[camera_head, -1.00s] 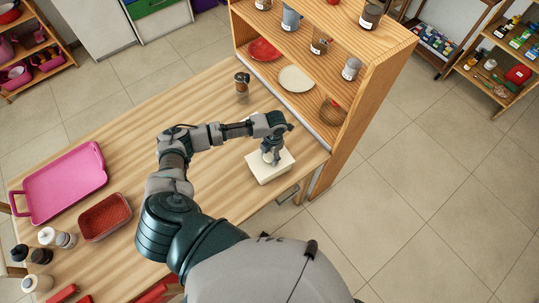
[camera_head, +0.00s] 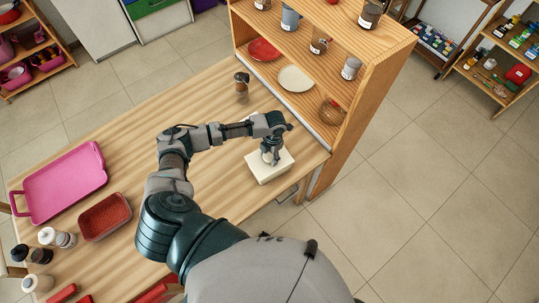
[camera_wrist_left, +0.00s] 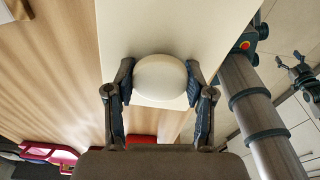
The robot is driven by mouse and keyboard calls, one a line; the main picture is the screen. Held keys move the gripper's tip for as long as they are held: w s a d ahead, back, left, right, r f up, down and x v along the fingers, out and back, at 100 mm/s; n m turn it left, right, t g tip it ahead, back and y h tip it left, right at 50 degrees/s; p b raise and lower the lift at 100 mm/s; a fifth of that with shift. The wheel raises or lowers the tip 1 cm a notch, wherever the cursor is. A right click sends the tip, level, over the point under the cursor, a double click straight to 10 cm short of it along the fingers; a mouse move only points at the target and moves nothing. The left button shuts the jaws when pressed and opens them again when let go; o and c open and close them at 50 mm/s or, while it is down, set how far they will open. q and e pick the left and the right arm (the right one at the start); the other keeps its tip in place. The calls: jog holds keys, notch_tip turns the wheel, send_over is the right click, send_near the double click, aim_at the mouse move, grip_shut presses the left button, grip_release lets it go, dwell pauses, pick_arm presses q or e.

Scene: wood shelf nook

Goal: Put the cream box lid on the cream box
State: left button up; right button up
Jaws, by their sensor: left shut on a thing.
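The cream box (camera_head: 268,175) stands on the table near its right edge, in front of the shelf. My left gripper (camera_head: 271,157) points down over its top. In the left wrist view my left gripper (camera_wrist_left: 160,95) is shut on the rounded cream knob of the lid, one finger on each side. The flat cream lid (camera_wrist_left: 122,35) spreads out beyond the knob. Whether the lid rests fully on the box or is slightly apart I cannot tell. A small dark claw-like shape at the right of the wrist view may be my right gripper; its jaws are unclear.
A wooden shelf (camera_head: 370,90) with plates and jars stands close behind the box. A spice jar (camera_head: 242,83) stands on the table at the back. A pink tray (camera_head: 62,182) and a red-brown tray (camera_head: 104,216) lie on the left. The table between is mostly clear.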

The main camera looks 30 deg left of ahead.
pick_arm(q)
jog(key=o, duration=1.3)
jog(key=shift+c, duration=0.2)
notch_tip(320, 180, up, 12)
jog(key=w, duration=0.1)
jog(key=shift+w+d, duration=0.2)
jog(key=shift+w, duration=0.05)
jog(key=shift+f, duration=0.1)
